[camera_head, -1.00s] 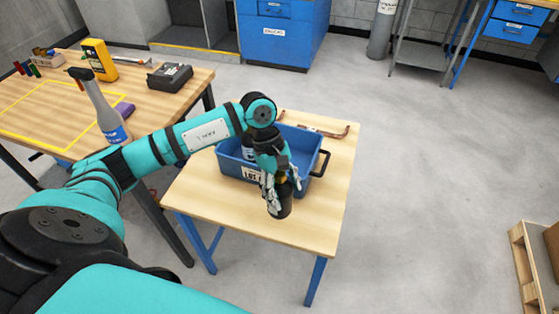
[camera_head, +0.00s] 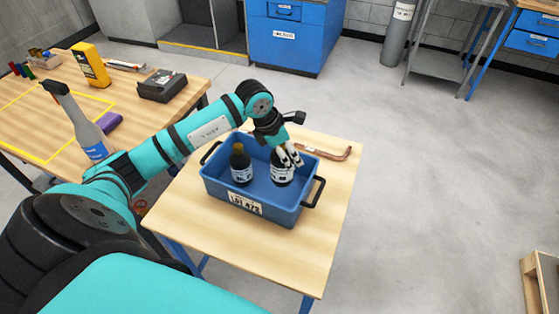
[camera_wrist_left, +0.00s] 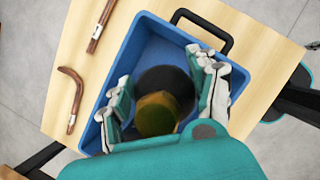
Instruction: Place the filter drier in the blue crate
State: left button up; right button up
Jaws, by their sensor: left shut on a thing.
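The blue crate (camera_head: 262,210) stands on a small wooden table, and the wrist view shows its rim (camera_wrist_left: 119,68). My left gripper (camera_head: 290,158) is shut on a dark bottle (camera_head: 282,178) with a white label, upright over or inside the crate's right part. In the wrist view the left gripper (camera_wrist_left: 165,98) has its fingers on both sides of the bottle, whose yellowish-brown cap (camera_wrist_left: 156,114) faces the camera. I cannot tell if its base touches the crate floor. A similar dark bottle (camera_head: 240,168) stands in the crate's left part. I cannot identify a separate filter drier.
Copper tubing (camera_head: 330,153) lies behind the crate on the small table (camera_head: 325,210). The crate's black handle (camera_head: 315,193) sticks out right.

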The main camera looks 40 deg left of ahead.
aim_at(286, 172)
pick_arm(q)
jog(key=f, duration=0.3)
jog(key=shift+s+f+p, duration=0.15)
jog(key=shift+s+p, duration=0.15)
jog(key=shift+s, duration=0.05)
jog(key=shift+w+f, duration=0.1)
jog(key=shift+f, duration=0.2)
notch_tip(286, 172, down, 4)
jog(key=shift+r+p, duration=0.25)
jog(key=shift+p, duration=0.1)
jog(key=shift+f, duration=0.1)
jog(key=o, duration=1.7)
pick_arm(e)
jog(key=shift+g, duration=0.3)
jog(key=shift+s+a+r, duration=0.1)
jog(key=shift+s+r, duration=0.1)
jog(key=shift+s, duration=0.5)
jog(key=shift+s+a+r, duration=0.1)
jog(key=shift+s+r, duration=0.1)
jog(key=shift+s, duration=0.55)
jog(key=shift+s+r, duration=0.2)
jog(key=shift+s, duration=0.5)
jog(key=shift+r, duration=0.15)
